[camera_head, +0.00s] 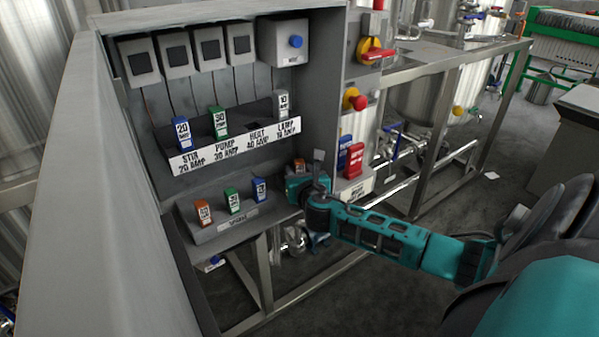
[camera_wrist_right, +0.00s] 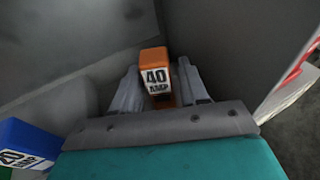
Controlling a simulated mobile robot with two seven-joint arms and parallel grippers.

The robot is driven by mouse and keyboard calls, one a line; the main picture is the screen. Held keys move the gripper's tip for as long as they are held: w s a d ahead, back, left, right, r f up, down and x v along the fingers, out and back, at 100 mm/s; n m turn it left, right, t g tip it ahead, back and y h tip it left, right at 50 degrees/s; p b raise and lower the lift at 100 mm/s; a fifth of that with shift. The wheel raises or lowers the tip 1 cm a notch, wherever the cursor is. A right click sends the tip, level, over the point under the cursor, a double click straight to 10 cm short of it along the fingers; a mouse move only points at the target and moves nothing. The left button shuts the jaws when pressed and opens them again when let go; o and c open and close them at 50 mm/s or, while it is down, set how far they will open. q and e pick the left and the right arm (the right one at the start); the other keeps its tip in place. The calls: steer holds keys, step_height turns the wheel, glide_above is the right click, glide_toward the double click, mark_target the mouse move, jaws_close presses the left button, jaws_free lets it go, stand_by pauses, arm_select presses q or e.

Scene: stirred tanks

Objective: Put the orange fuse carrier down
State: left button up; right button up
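The orange fuse carrier (camera_wrist_right: 155,75), with a white "40 AMP" label, is between the two fingers of my right gripper (camera_wrist_right: 160,90) in the right wrist view. The fingers appear to be closed on its sides. In the head view the carrier (camera_head: 300,165) shows just beyond my right gripper (camera_head: 302,184), at the right inner corner of the cabinet. Its underside is hidden, so I cannot tell whether it touches a surface. My left gripper is not in view.
The spare ledge (camera_head: 222,229) holds another orange carrier (camera_head: 203,212), a green one (camera_head: 232,201) and a blue one (camera_head: 259,190). Above, the labelled fuse row (camera_head: 235,146) has a bare HEAT place. Red and blue carriers (camera_head: 354,160) stand outside the cabinet's right wall.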

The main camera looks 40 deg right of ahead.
steer(key=shift+o, duration=0.9)
steer(key=shift+r, duration=0.25)
steer(key=p+v, duration=0.2)
steer(key=v, duration=1)
steer(key=s+a+f+m+g+y, duration=0.1)
steer(key=s+a+f+m+y, duration=0.3)
steer(key=a+m, duration=0.7)
steer(key=s+a+f+m+g+y, duration=0.2)
steer(key=s+a+f+m+y, duration=0.3)
steer(key=m, duration=1.1)
steer(key=s+a+f, duration=0.3)
steer(key=a+f, duration=0.2)
steer(key=f, duration=0.1)
steer(key=shift+s+a+m+y, duration=0.3)
steer(key=shift+s+a+m, duration=0.05)
steer(key=shift+a+m, duration=0.05)
